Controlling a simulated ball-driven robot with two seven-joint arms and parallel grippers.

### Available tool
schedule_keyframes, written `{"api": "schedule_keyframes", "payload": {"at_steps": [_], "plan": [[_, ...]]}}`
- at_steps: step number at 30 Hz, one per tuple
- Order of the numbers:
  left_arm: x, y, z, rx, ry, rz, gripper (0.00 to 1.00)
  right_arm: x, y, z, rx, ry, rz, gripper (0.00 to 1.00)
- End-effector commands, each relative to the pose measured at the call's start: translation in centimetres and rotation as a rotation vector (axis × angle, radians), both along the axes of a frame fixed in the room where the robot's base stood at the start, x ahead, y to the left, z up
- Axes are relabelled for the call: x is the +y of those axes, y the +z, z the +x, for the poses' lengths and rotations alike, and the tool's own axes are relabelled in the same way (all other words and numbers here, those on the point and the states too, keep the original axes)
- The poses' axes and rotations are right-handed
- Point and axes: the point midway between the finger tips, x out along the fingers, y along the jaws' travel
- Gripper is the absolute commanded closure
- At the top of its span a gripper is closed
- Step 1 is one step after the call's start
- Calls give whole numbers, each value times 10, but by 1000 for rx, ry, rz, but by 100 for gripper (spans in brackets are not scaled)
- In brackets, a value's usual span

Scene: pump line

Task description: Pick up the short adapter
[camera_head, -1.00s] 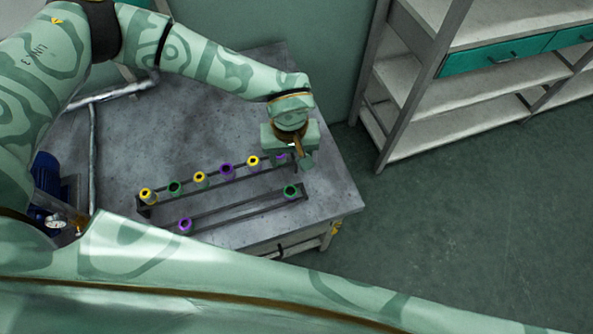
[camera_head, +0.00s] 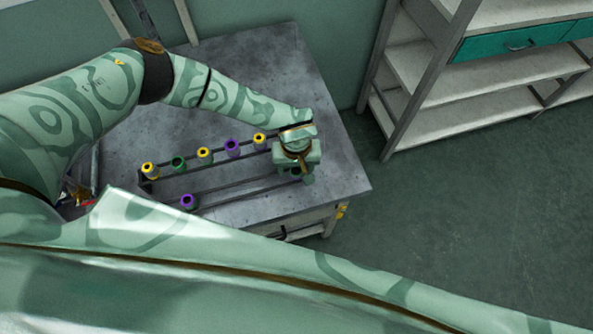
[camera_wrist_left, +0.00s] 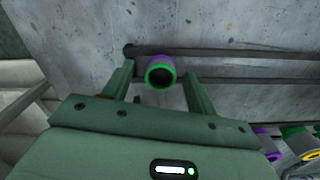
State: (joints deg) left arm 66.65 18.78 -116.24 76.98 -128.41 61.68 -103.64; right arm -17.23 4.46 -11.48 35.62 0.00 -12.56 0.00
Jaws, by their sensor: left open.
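In the left wrist view, an adapter with a green rim and a purple body (camera_wrist_left: 160,73) stands between the two fingers of my left gripper (camera_wrist_left: 158,92). The fingers are open on either side of it, and I see no clear contact. In the head view my left gripper (camera_head: 303,174) is over the right end of the front rail and hides that adapter. Other adapters stand on the rails: yellow (camera_head: 149,170), green (camera_head: 179,163), purple (camera_head: 232,147) and, on the front rail, another purple one (camera_head: 188,202). I cannot tell which is the short one. My right gripper is out of view.
Two dark parallel rails (camera_head: 245,193) lie on the grey table (camera_head: 270,75). The table's right and front edges are close to my left gripper. A shelf unit (camera_head: 440,78) with a teal drawer (camera_head: 510,41) stands at the right. The table's back is clear.

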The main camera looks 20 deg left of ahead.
Motion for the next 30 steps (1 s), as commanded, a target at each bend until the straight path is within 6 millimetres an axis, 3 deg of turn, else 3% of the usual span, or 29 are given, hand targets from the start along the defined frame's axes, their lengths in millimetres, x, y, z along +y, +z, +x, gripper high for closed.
{"api": "schedule_keyframes", "payload": {"at_steps": [6,11,12,23,30], "plan": [[0,0,0,-1,0,-1,43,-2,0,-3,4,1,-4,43],[0,0,0,-1,0,-1,87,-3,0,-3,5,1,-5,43],[0,0,0,-1,0,-1,93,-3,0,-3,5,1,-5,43],[0,5,1,-2,-1,0,93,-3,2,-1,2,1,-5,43],[2,42,-4,-1,-2,-1,93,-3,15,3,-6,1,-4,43]]}}
